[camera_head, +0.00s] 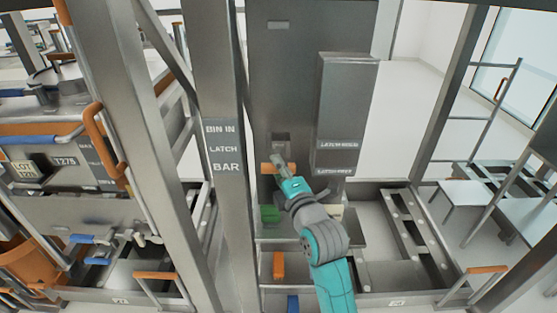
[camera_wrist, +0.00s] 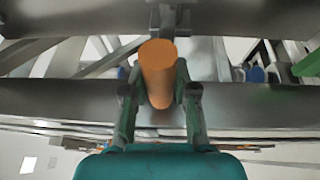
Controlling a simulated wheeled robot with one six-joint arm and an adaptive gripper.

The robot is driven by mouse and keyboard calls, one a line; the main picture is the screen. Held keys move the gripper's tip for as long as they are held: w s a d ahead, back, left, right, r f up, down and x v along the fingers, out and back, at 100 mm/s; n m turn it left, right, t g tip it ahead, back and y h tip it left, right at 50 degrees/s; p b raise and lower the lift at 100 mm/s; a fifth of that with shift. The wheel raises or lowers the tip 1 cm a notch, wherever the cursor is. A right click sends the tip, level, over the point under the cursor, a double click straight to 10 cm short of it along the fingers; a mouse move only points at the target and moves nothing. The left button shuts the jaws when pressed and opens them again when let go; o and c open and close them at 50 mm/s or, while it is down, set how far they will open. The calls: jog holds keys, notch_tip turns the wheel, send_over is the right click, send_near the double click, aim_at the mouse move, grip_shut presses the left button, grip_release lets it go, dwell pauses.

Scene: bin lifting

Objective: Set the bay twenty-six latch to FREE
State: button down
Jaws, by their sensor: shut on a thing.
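An orange latch handle (camera_head: 267,169) sticks out at the front of a grey column (camera_head: 285,80). My gripper (camera_head: 279,161) is at the handle, and in the wrist view my gripper (camera_wrist: 160,95) has its two fingers closed on either side of the orange handle (camera_wrist: 158,72). The handle looks like a round bar, seen near its end. To the right of the handle is a grey box (camera_head: 346,100) with two small labels, one above the other. The upper label (camera_head: 338,145) seems to read LATCH-HOLD; the lower one (camera_head: 335,171) is too blurred to read surely. No bay number is legible on the latch.
A steel post (camera_head: 222,200) marked BIN IN LATCH BAR stands just left of the handle. A bin rack (camera_head: 60,180) with orange and blue handles stands further left. Below are a green block (camera_head: 270,214) and an orange lever (camera_head: 279,265). Open floor shows behind at right.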

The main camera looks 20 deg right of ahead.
notch_tip(320, 180, down, 2)
jog(key=shift+f+n+t, duration=0.1)
jog(key=shift+n+t, duration=0.3)
jog(key=shift+t, duration=0.5)
jog(key=shift+w+d+f, duration=0.1)
jog(key=shift+w+f, duration=0.15)
jog(key=shift+f, duration=0.65)
jog(key=shift+w+d+f, duration=0.1)
jog(key=shift+w+f, duration=0.1)
jog(key=shift+f, duration=0.85)
jog(key=c, duration=0.9)
grip_release()
jog(key=shift+w, duration=0.1)
jog(key=shift+r, duration=0.1)
jog(key=v, duration=1.2)
